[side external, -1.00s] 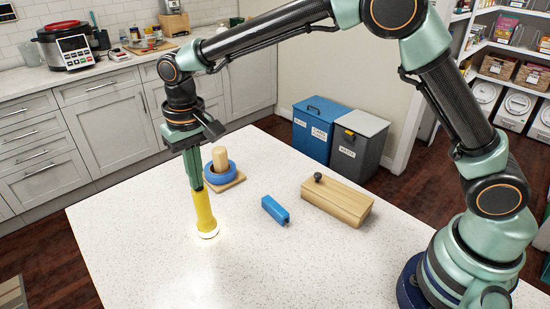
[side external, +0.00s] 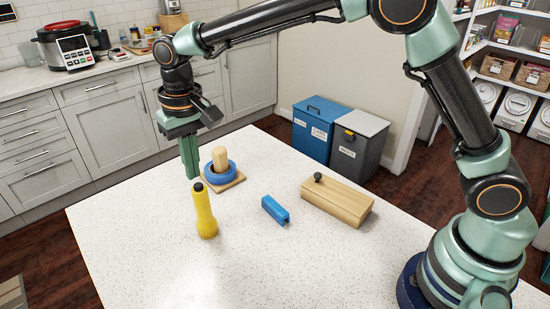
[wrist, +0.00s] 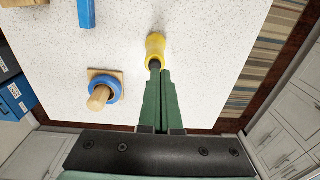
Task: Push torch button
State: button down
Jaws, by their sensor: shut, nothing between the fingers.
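A yellow torch (side external: 205,216) stands upright, head down, on the white speckled counter, with a black button (side external: 198,187) on its top end. No light shows around its base. My gripper (side external: 194,177) is shut and empty, its green fingers pointing down just above and slightly left of the button in the side view. In the wrist view the fingertips (wrist: 157,74) lie close to the torch's black top, and the yellow body (wrist: 156,44) shows beyond them. I cannot tell the exact gap between fingertips and button.
A wooden peg base with a blue ring (side external: 207,174) stands close behind the torch. A blue block (side external: 274,210) and a wooden box with a dark knob (side external: 338,201) lie to the right. The counter's front is clear.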

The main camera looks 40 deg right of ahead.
notch_tip(320, 180, up, 10)
jog(key=shift+s+a+r, duration=0.15)
jog(key=shift+s+a, duration=0.05)
jog(key=shift+s, duration=0.05)
jog(key=s+d+r+t, duration=0.1)
jog(key=s+d+r, duration=0.15)
jog(key=d, duration=0.45)
jog(key=s+d+r+t, duration=0.1)
jog(key=s+d+t, duration=0.1)
jog(key=s+d, duration=0.35)
jog(key=s+d+f+t, duration=0.2)
jog(key=s+d+f, duration=0.4)
jog(key=d, duration=0.5)
jog(key=shift+s, duration=1.1)
